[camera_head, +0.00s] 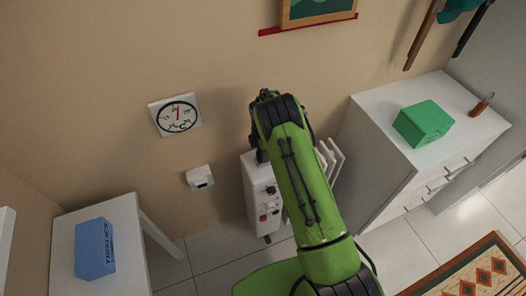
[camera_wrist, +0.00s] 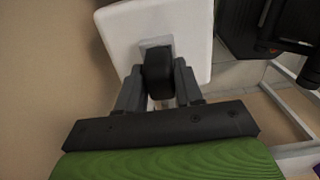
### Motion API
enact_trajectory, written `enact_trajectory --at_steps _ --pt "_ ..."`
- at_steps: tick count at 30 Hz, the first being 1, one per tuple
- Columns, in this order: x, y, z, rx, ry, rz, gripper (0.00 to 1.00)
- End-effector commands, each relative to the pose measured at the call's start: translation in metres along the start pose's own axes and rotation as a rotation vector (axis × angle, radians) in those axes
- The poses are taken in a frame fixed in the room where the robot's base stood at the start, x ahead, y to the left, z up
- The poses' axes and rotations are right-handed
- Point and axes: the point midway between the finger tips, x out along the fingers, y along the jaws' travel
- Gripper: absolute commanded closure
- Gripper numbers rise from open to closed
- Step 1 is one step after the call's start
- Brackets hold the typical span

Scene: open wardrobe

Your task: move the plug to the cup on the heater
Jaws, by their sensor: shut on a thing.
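My gripper (camera_wrist: 158,70) is shut on a black rounded plug (camera_wrist: 158,78) in the wrist view. The plug is in front of a white panel with rounded corners (camera_wrist: 192,28) bearing a small grey square (camera_wrist: 154,44). The plug overlaps the grey square; I cannot tell if they touch, or if the square is the cup. In the head view the white heater (camera_head: 255,180) stands by the wall, partly behind my arm, with red and dark parts on its front. My gripper's fingers and the plug are hidden there.
A white wall box (camera_head: 200,178) and a clock (camera_head: 177,115) are left of the heater. A white table (camera_head: 131,235) with a blue tissue box (camera_head: 95,248) stands lower left. A white cabinet (camera_head: 372,150) with a green box (camera_head: 423,123) is close on the right.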

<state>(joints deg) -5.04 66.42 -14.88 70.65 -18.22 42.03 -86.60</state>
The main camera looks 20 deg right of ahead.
Motion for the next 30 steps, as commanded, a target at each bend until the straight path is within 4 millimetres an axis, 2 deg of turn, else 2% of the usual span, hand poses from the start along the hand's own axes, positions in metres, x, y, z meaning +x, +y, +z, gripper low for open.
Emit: enact_trajectory --at_steps 6,7,12,19,22,26,30 --pt "0.006 0.0 0.0 0.0 0.0 0.0 1.0" --pt "0.006 0.0 0.0 0.0 0.0 0.0 0.6" --pt "0.005 0.0 0.0 0.0 0.0 0.0 0.35" --pt "0.005 0.0 0.0 0.0 0.0 0.0 0.35" --pt "-0.001 0.001 0.0 0.0 0.0 0.002 0.35" --pt "-0.028 0.001 0.0 0.001 -0.001 0.005 0.35" --pt "-0.069 0.001 0.0 0.0 -0.001 0.005 0.35"
